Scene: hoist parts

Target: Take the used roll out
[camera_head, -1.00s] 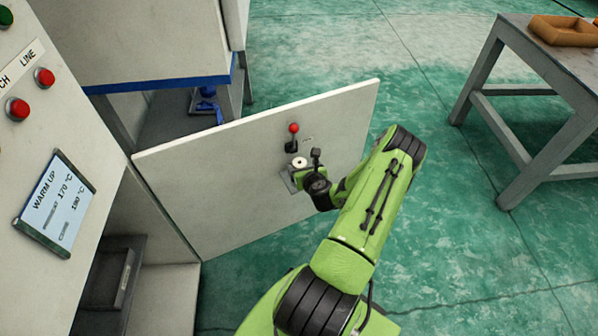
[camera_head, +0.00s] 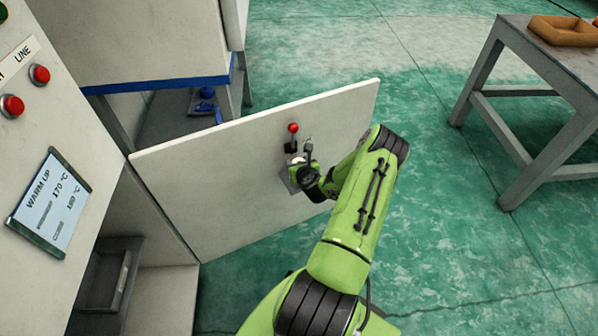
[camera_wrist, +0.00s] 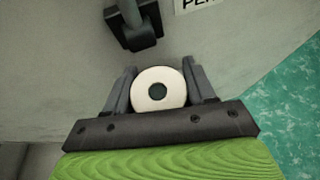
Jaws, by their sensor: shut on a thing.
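The used roll looks like a white ring with a dark core. It shows in the wrist view (camera_wrist: 141,98) between the two fingers of my gripper (camera_wrist: 160,88), which are shut on it from both sides. In the head view my gripper (camera_head: 302,172) is close against the open white door panel (camera_head: 220,190), just below a lever with a red knob (camera_head: 293,128). In the head view the roll is mostly hidden by my gripper and wrist. Whether the roll still touches a holder on the door cannot be told.
The lever's dark base (camera_wrist: 135,28) is just beyond my gripper in the wrist view. A control panel with red buttons and a screen (camera_head: 50,203) stands at the left. A grey table (camera_head: 560,60) with an orange tray (camera_head: 565,31) is at upper right. Green floor between is clear.

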